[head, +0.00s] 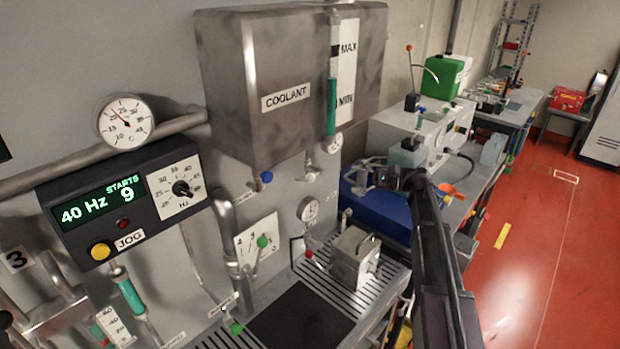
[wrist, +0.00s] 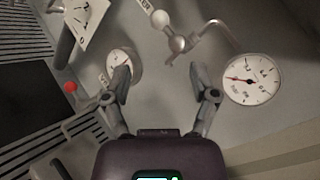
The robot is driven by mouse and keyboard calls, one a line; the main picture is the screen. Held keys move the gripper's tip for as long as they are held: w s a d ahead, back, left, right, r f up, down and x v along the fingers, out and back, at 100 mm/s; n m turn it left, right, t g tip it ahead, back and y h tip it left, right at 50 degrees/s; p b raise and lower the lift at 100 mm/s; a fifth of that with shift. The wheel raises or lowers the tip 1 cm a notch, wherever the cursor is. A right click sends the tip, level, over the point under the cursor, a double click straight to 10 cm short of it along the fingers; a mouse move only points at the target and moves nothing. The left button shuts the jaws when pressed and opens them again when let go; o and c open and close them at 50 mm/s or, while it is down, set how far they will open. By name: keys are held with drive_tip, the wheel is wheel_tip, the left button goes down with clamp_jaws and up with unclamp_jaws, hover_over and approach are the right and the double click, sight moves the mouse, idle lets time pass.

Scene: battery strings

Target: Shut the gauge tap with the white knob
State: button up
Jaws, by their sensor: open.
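The gauge tap's white knob (wrist: 160,20) shows near the top of the wrist view, on a short lever from a metal tap body (wrist: 184,43). A thin pipe runs from the body toward the right. In the head view the small white knob (head: 311,177) hangs below the coolant tank, between two round gauges. My gripper (wrist: 160,78) is open and empty, its fingers apart and pointing toward the wall. The knob lies beyond the fingertips in the wrist view, with no visible contact. In the head view my gripper (head: 358,176) is right of the knob.
A red-needled gauge (wrist: 252,80) is right of my fingers; another gauge (wrist: 119,66) is partly behind the left finger. A red knob (wrist: 70,87) lies farther left. The coolant tank (head: 232,95) overhangs the area; a blue knob (head: 266,177) and metal box (head: 350,258) are nearby.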

sight(310, 178)
drive_tip(key=a, duration=1.3)
drive_tip(key=shift+s+a, duration=0.3)
drive_tip(key=shift+a, duration=0.05)
clamp_jaws()
